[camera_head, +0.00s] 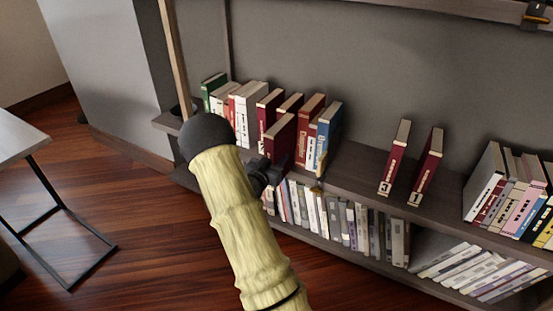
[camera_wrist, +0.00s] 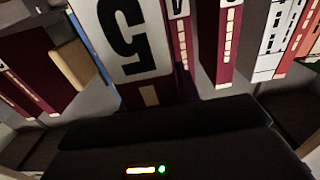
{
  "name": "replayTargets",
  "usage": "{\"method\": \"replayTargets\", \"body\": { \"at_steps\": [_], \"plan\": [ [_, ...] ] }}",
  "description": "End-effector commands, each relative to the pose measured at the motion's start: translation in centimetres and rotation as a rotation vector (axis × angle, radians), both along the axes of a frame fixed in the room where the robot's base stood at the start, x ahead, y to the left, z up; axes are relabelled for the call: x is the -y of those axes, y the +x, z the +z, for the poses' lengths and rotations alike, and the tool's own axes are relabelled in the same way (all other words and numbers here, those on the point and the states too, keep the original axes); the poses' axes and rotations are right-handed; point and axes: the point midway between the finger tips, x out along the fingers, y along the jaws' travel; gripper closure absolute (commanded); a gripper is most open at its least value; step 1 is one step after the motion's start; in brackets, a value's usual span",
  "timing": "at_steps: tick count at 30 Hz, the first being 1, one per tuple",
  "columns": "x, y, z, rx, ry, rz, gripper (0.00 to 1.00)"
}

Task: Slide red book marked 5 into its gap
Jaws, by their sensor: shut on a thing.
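The red book marked 5 (camera_head: 279,138) is upright in front of the row of books on the upper shelf. My gripper (camera_head: 265,175) is shut on its lower part. In the wrist view its spine, with a white label and a large black 5 (camera_wrist: 125,38), rises from my gripper (camera_wrist: 152,104) and appears upside down. Red books (camera_head: 309,128) stand close behind and beside it in the head view; red spines (camera_wrist: 228,45) also show beside it in the wrist view. The book's far end and the gap behind it are hidden, so I cannot tell how deep it sits.
Two red books, marked 3 (camera_head: 395,158) and 1 (camera_head: 427,167), stand apart farther right. Bare shelf (camera_head: 357,168) lies between. A lower shelf holds more books (camera_head: 330,213).

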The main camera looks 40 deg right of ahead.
Motion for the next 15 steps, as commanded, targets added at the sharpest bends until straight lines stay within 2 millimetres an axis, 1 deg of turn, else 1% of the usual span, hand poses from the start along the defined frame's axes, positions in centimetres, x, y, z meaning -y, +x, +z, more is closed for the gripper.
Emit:
{"method": "replayTargets", "body": {
  "at_steps": [1,15],
  "plan": [
    [0.1,0.0,0.2,0.004,-0.005,-0.001,1.0],
    [1.3,0.5,0.2,0.005,-0.004,-0.002,1.0]
  ]
}}
